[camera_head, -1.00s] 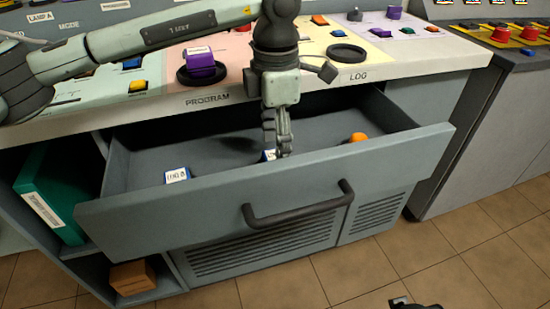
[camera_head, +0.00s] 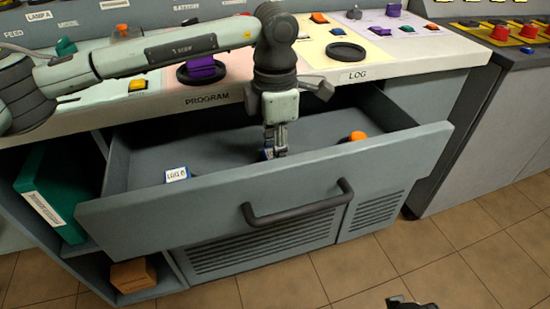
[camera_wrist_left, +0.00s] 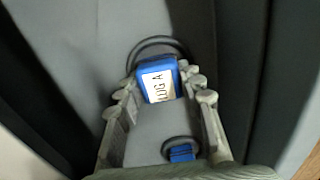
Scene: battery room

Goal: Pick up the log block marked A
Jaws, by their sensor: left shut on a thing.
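The log block marked A (camera_wrist_left: 157,81) is blue with a white "LOG A" label. It sits between the fingertips of my left gripper (camera_wrist_left: 160,88) in the left wrist view. In the head view my left gripper (camera_head: 275,150) reaches down into the open drawer, shut on this block. Only a little of the block shows there, beside the fingers and behind the drawer front. My right gripper may be the dark part at the bottom edge of the head view; its fingers cannot be made out.
The drawer (camera_head: 270,189) is pulled out under the console. It also holds a blue block labelled LOG B (camera_head: 177,174) and an orange thing (camera_head: 357,136). A black ring (camera_head: 346,52) lies on the LOG area. A green binder (camera_head: 50,190) stands on the left shelf.

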